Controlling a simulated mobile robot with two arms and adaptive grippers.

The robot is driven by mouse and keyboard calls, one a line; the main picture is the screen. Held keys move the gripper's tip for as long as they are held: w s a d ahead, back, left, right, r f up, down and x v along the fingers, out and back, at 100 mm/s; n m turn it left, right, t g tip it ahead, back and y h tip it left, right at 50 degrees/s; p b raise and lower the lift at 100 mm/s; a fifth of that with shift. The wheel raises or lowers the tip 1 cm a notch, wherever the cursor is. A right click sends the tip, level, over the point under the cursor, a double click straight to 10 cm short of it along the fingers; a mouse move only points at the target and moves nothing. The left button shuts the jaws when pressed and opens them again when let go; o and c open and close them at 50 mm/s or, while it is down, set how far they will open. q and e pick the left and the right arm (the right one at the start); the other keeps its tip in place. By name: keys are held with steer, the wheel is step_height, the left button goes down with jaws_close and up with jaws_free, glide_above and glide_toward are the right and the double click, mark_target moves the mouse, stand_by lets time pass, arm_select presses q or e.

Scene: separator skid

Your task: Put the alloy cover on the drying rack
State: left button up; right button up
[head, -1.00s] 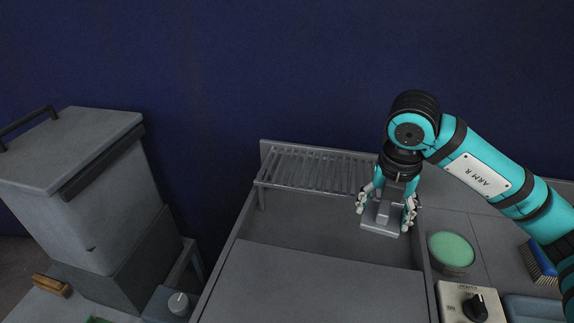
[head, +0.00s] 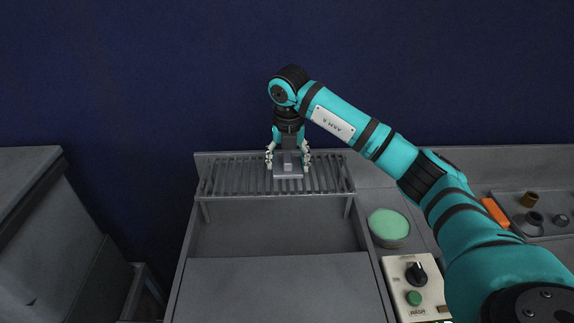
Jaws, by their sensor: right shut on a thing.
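The alloy cover (head: 288,171) is a small grey plate with a raised block on top. My right gripper (head: 287,160) points down and is shut on it. The drying rack (head: 232,178) is a grey slatted shelf at the back of the basin. The cover is over the middle of the rack, roughly level. I cannot tell whether it touches the slats. My left gripper is not in view.
A round green pad (head: 389,224) sits in a holder right of the basin. A control box (head: 415,285) with a black knob and green button is in front of it. A tray (head: 510,206) with small parts is at the far right. A grey cabinet (head: 45,230) stands at left.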

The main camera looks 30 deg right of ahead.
mark_target(287, 171)
steer(key=shift+w, duration=0.2)
step_height(287, 171, down, 3)
steer(key=shift+r+p, duration=0.1)
steer(key=shift+p, duration=0.8)
steer(key=shift+d+f, duration=0.1)
steer(key=shift+f, duration=0.25)
steer(key=shift+f, duration=0.1)
steer(key=o, duration=0.9)
steer(key=shift+f, duration=0.15)
steer(key=o, duration=0.5)
